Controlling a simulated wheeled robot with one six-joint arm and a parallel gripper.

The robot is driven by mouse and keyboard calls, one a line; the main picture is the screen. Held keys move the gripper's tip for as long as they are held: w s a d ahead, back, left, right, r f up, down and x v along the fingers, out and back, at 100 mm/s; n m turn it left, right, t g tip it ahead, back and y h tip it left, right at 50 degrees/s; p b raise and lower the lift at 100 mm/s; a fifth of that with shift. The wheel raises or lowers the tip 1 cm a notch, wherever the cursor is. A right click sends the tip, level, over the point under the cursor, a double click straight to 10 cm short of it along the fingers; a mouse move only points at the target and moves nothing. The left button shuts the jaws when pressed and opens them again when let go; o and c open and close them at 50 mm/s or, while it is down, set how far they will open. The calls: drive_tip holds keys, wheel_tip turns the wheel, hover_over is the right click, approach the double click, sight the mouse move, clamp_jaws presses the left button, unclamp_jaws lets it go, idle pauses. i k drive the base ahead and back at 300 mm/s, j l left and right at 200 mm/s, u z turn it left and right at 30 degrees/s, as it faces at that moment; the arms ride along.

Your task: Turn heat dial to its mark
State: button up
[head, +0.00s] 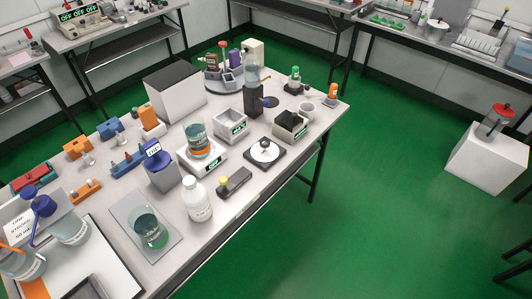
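A round white dial-like disc with a dark centre (265,150) sits on a flat black square base on the table, right of the middle. I cannot tell for sure that this is the heat dial, and no mark on it can be made out. To its left, a white hotplate-like unit (214,163) with a small green-lettered sign carries a beaker (198,140) of teal liquid with an orange band. Any knob on that unit is too small to tell. My gripper is not in view.
The white table (190,247) is crowded. A white bottle (198,200) and a dark handheld tester (234,182) stand near the front edge. A beaker (149,230) stands on a grey plate. A large white box (174,92) stands behind. Green floor (380,210) is clear to the right.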

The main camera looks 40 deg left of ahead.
sight(264, 143)
drive_tip(key=i+j+u, duration=0.35)
drive_tip(key=j, duration=0.15)
drive_tip(key=i+j+u, duration=0.4)
